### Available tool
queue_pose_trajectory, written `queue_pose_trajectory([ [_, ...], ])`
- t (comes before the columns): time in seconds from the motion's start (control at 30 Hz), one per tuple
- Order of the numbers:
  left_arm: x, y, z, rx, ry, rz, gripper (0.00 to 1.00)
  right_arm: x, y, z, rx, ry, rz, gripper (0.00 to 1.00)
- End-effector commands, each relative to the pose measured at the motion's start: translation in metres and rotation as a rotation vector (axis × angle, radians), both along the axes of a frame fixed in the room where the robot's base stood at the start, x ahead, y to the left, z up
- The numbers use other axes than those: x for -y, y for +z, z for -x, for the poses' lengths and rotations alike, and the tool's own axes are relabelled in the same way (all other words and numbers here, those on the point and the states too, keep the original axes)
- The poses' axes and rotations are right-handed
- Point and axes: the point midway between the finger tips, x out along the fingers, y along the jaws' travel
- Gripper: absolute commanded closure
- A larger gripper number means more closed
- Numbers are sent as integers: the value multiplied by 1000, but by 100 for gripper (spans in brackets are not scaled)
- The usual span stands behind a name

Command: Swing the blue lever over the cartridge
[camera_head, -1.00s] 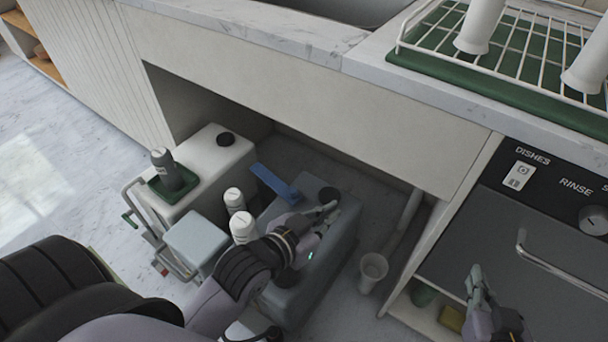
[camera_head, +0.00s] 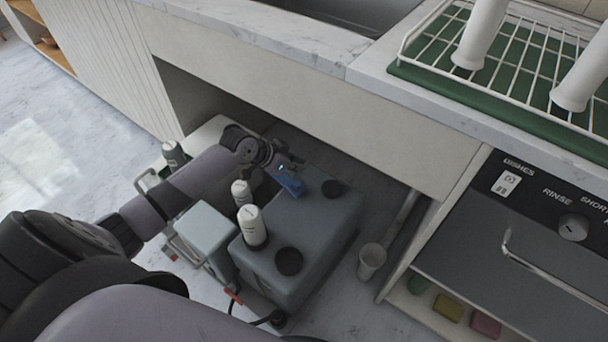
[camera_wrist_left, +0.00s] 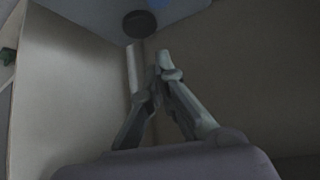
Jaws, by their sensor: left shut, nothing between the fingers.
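The blue lever (camera_head: 290,184) is on top of the grey tank (camera_head: 325,225) under the counter. My left gripper (camera_head: 296,166) is shut and empty, right at the lever, and my arm hides part of the lever's length; whether they touch I cannot tell. Two white cylinders with light caps, a near one (camera_head: 252,228) and a far one (camera_head: 241,193), stand at the tank's left side; which is the cartridge is unclear. My right gripper is out of view.
Black caps (camera_head: 289,261) (camera_head: 334,188) sit on the tank's top. A light grey box (camera_head: 204,230) stands left of it, and a white tank (camera_head: 212,131) lies behind my arm. A white cup (camera_head: 371,261) is on the floor to the right. The counter panel (camera_head: 330,95) overhangs.

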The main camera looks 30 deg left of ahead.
Motion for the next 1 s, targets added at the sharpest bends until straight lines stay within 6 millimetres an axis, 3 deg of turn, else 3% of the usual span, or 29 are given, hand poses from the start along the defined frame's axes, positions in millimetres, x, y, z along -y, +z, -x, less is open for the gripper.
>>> queue_pose_trajectory([
  [0.53, -4, -2, -9, 9, 9, 5, 100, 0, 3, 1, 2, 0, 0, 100],
  [0.7, 3, -20, -23, 9, 9, 6, 100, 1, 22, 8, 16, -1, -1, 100],
  [0.93, 19, -60, -53, 9, 9, 6, 100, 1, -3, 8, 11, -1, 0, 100],
  [1.0, 19, -62, -56, 10, 10, 5, 100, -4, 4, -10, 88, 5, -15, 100],
])
